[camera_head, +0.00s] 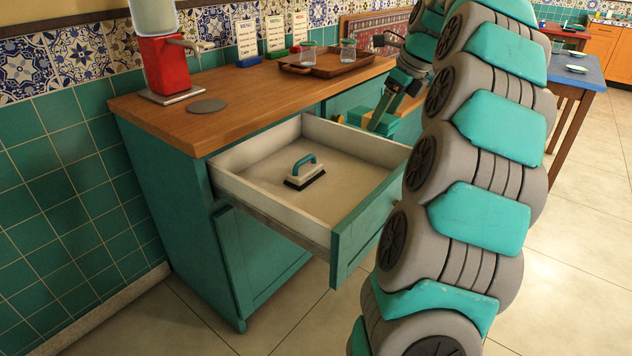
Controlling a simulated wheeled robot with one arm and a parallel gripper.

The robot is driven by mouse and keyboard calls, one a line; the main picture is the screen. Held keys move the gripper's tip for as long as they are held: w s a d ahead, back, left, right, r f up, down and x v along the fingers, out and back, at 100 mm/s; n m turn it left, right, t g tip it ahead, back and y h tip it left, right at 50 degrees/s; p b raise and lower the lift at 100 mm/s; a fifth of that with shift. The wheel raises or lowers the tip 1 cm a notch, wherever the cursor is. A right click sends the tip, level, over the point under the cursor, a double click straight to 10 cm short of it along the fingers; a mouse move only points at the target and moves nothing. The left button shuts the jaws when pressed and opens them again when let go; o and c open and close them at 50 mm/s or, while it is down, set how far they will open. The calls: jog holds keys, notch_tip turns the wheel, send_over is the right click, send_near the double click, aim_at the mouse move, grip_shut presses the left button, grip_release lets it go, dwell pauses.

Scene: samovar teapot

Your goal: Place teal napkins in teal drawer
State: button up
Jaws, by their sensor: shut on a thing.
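The teal drawer (361,228) is pulled out of the teal wooden-topped cabinet. Its inside is pale, and a brush with a teal handle (305,171) lies on its floor. My gripper (381,117) is at the drawer's far right side, near the cabinet front. It is shut on what looks like a stack of teal napkins (384,125), just above or behind the drawer's right wall; the exact gap cannot be told. The fingers are small and partly hidden, and my arm covers the area to the right.
On the countertop (240,113) stand a red dispenser (164,64), a grey round disc (206,106) and a brown tray (325,65) with glass jars. A blue-topped table (575,73) stands at the right. The drawer floor around the brush is bare.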

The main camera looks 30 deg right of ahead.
jog(key=shift+w+d+f, duration=0.1)
jog(key=shift+w+f, duration=0.25)
jog(key=shift+w, duration=0.25)
jog(key=shift+w+f, duration=0.3)
jog(key=shift+w, duration=0.25)
jog(key=b, duration=0.2)
send_over(361, 182)
jog(key=s, duration=0.2)
notch_tip(361, 182, down, 5)
jog(key=shift+w+d+f, duration=0.1)
jog(key=shift+w+f, duration=0.05)
jog(key=shift+f, duration=2.6)
jog(key=shift+w+d+f, duration=0.1)
jog(key=shift+f, duration=2.6)
jog(key=o, duration=1.5)
jog(key=shift+f, duration=0.1)
jog(key=v, duration=1.2)
jog(key=shift+w+b, duration=0.1)
jog(key=shift+b, duration=0.3)
